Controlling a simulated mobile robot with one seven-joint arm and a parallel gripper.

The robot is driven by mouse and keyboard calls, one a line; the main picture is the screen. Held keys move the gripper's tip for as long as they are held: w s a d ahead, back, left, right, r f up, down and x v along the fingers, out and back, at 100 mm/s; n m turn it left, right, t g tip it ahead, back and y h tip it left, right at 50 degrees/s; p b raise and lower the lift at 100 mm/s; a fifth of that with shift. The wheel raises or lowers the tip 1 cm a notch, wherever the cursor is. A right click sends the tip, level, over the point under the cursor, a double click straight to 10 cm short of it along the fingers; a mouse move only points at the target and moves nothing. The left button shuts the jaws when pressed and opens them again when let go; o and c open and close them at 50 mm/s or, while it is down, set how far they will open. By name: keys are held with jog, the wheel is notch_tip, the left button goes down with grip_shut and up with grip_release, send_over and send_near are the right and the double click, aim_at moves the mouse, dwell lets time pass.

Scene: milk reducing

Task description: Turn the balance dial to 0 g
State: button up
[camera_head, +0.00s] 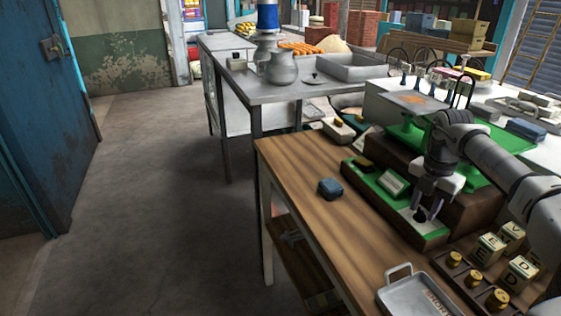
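The balance has a green base (375,188) with a light display panel (392,183) on its front strip, at the right of the wooden table. A small dark dial (420,215) sits on a pale plate at the right end of that strip. My gripper (427,207) points down right above the dial, its two fingers spread apart. The fingertips are close to the dial; I cannot tell whether they touch it. The reading on the display and the dial's marks are too small to read. The gripper partly hides the dial and the balance behind it.
A metal tray (415,293), brass weights (476,278) and lettered blocks (490,248) stand near the front right. A steel table (300,90) with a jug is behind. The table's left part is clear.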

jog(key=m, duration=0.3)
jog(key=shift+m, duration=0.3)
jog(key=m, duration=0.4)
jog(key=shift+s, duration=0.15)
jog(key=m+p, duration=0.1)
jog(key=m, duration=0.3)
jog(key=shift+r+m, duration=0.1)
jog(key=shift+m, duration=0.2)
jog(key=m+p, duration=0.1)
jog(key=m, duration=0.2)
jog(key=shift+s+r, duration=0.1)
notch_tip(320, 180, up, 14)
jog(key=b, duration=0.3)
jog(key=w+a+f+n+y, duration=0.2)
jog(key=w+a+n, duration=0.1)
jog(key=a, duration=0.8)
jog(key=w+a+f+n+y, duration=0.2)
jog(key=w+a+n, duration=0.1)
jog(key=a, duration=0.8)
jog(key=w+a+f+n+y, duration=0.2)
jog(key=a+n, duration=0.3)
jog(key=a, duration=0.6)
jog(key=shift+w+a+f+n+t+y, duration=0.35)
jog(key=shift+w+f, duration=0.2)
jog(key=shift+w, duration=0.35)
